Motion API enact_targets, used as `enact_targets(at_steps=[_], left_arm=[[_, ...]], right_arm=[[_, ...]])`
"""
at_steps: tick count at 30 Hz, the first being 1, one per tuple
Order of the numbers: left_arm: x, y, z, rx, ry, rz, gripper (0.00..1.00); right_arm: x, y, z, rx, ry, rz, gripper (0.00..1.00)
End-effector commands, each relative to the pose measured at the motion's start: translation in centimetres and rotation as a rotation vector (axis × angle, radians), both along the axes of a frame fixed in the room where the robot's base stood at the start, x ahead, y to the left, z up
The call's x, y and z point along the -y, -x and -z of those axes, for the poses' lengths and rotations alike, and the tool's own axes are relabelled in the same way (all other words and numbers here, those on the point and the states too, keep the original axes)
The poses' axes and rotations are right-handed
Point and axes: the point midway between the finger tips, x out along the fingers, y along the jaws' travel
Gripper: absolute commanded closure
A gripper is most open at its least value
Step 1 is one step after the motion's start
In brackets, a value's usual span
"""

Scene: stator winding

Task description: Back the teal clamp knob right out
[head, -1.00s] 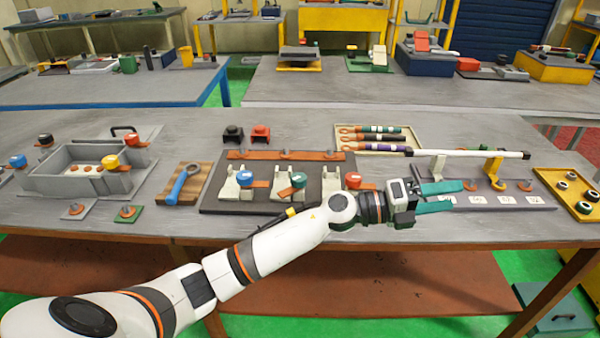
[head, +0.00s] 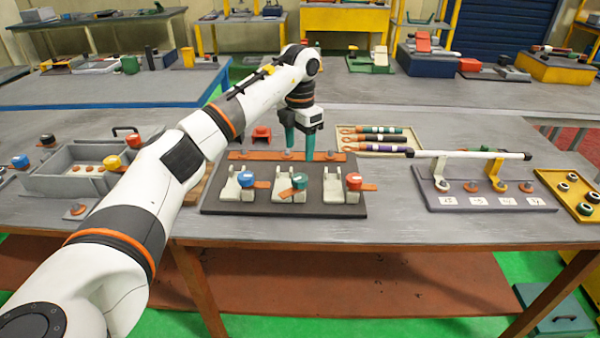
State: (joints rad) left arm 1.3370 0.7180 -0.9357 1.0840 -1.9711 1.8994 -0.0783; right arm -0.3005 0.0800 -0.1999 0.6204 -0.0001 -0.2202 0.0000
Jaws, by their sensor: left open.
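The teal clamp knob (head: 299,181) sits on the middle of three pale clamps on a dark board (head: 222,206). An orange tab shows beside it. A blue knob (head: 246,179) is on the clamp to its left and a red knob (head: 353,180) on the one to its right. My left gripper (head: 300,157) points down with its two teal fingers apart and empty. My right gripper is not in view.
A tray (head: 411,142) with several banded rods stands behind right. A rail stand with a white bar (head: 460,154) is at right, beside a yellow tray (head: 568,200). A grey bin (head: 75,183) is at left, partly behind my arm. The front table strip is clear.

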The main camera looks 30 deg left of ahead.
Motion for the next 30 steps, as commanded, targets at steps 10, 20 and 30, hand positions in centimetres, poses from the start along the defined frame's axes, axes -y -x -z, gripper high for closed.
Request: enact_targets(at_steps=[10, 20, 30], left_arm=[[0.1, 0.1, 6.7, -0.002, 0.003, 0.002, 0.39], [0.1, 0.0, 9.0, 0.002, 0.003, 0.002, 0.39], [0.1, 0.0, 9.0, 0.002, 0.003, 0.003, 0.61]], right_arm=[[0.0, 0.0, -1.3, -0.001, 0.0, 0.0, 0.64], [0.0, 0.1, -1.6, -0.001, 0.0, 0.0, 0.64], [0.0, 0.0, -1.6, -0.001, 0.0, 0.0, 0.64]])
